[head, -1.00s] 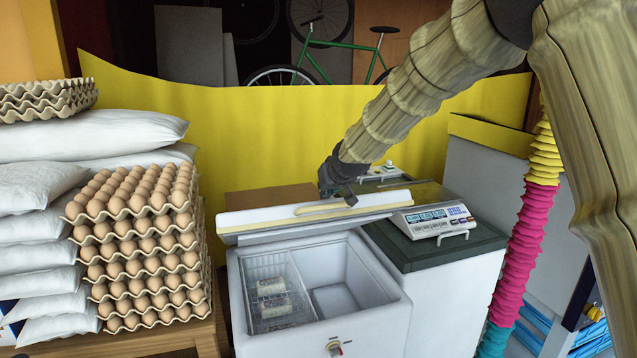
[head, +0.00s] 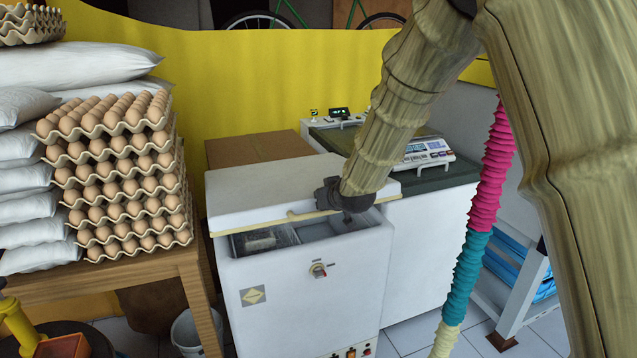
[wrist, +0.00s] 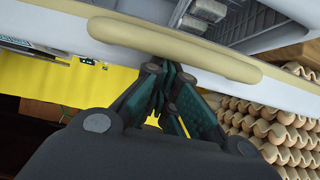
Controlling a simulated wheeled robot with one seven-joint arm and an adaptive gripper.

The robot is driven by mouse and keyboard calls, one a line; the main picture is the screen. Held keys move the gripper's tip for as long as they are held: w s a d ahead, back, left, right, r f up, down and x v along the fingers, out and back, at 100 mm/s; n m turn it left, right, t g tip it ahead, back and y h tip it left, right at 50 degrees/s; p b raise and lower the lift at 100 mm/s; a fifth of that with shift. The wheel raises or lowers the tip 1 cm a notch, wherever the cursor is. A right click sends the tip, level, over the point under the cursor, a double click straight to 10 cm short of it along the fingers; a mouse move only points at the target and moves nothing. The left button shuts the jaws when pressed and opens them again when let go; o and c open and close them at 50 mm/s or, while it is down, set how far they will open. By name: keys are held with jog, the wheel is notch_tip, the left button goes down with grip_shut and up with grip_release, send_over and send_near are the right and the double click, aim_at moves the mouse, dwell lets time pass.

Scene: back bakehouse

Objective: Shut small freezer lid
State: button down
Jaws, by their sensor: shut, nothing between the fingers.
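The small white chest freezer (head: 290,290) stands in the middle of the head view. Its lid (head: 270,190) is tilted low over the body, with a gap still showing at the front. Through the gap I see a wire basket with packs (head: 262,240). My gripper (head: 350,212) is at the lid's front edge, right of its middle; its fingertips are partly hidden there. In the wrist view my gripper (wrist: 168,75) has its fingers together and empty, close against the pale lid handle (wrist: 175,50). I cannot tell whether they touch.
Stacked egg trays (head: 120,180) and white sacks (head: 60,65) stand on a wooden table (head: 150,270) at the left. A scale (head: 425,152) sits on the dark-topped counter (head: 440,178) at the right. A bucket (head: 187,330) stands on the floor left of the freezer.

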notch_tip(320, 180, down, 10)
jog(key=s+b, duration=0.2)
jog(key=b, duration=0.1)
jog(key=shift+d, duration=0.2)
jog(key=shift+f, duration=0.2)
